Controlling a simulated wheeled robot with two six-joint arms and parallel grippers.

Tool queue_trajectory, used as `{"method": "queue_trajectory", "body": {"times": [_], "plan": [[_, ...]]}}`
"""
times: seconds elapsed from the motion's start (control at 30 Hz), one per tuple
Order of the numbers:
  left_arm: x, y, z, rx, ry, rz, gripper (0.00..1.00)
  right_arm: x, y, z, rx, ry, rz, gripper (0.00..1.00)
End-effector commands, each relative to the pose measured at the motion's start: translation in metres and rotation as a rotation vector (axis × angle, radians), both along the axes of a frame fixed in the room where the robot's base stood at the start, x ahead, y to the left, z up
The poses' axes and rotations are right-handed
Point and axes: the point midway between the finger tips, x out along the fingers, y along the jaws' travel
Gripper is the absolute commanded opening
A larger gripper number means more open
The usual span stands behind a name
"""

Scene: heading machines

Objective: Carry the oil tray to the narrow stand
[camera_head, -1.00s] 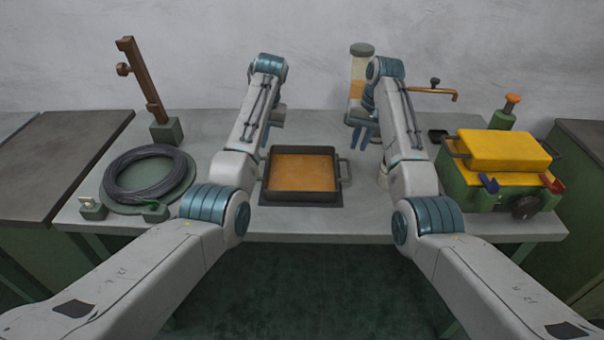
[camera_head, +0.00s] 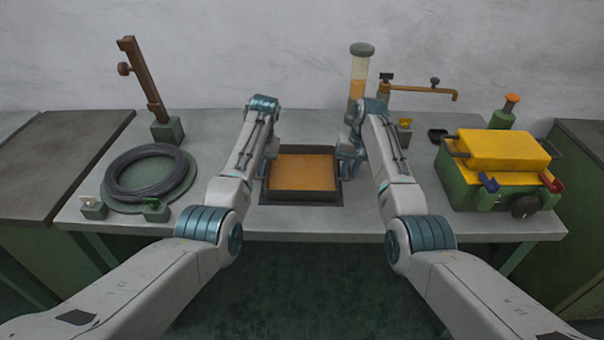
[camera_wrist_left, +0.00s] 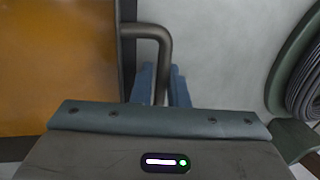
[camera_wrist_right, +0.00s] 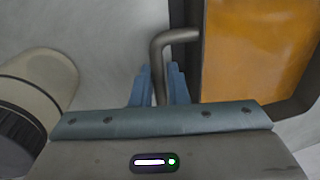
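The oil tray (camera_head: 302,196), a dark square pan of amber oil, sits level on a dark pad in the middle of the bench. A bent handle shows on each side. My left gripper (camera_head: 266,160) is down at the left handle (camera_wrist_left: 163,70), with its blue fingers on either side of the bar. My right gripper (camera_head: 347,160) is likewise around the right handle (camera_wrist_right: 158,70). Whether the fingers press on the bars is not clear. I cannot pick out a narrow stand for certain.
A wire coil (camera_head: 148,175) and a brown post (camera_head: 145,80) are at left. A tall cylinder (camera_head: 358,72) and a brass tap (camera_head: 420,90) stand behind. A green and yellow machine (camera_head: 500,170) is at right. The bench front (camera_head: 310,224) is clear.

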Motion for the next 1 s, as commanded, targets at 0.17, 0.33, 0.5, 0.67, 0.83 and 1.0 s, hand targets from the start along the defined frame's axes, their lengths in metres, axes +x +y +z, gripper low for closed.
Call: {"method": "queue_trajectory", "body": {"times": [0.17,0.33,0.5,0.67,0.83,1.0], "plan": [[0.0,0.0,-0.001,0.0,-0.001,0.0,0.14,0.0,0.001,-0.002,0.0,0.0,0.0,0.14],[0.0,0.0,-0.001,0.0,-0.001,0.0,0.06,0.0,0.0,-0.002,0.0,0.0,0.0,0.06],[0.0,0.0,-0.001,0.0,-0.001,0.0,0.0,0.0,0.001,-0.001,0.0,0.0,0.0,0.0],[0.0,0.0,-0.001,0.0,-0.001,0.0,0.0,0.0,0.0,-0.001,0.0,0.001,0.0,0.0],[0.001,0.0,0.002,0.0,-0.002,0.001,0.0,0.0,0.001,0.001,0.0,-0.001,0.001,0.0],[0.001,0.0,0.011,0.0,-0.003,0.0,0.0,0.0,0.001,0.01,0.0,-0.001,0.001,0.0]]}}
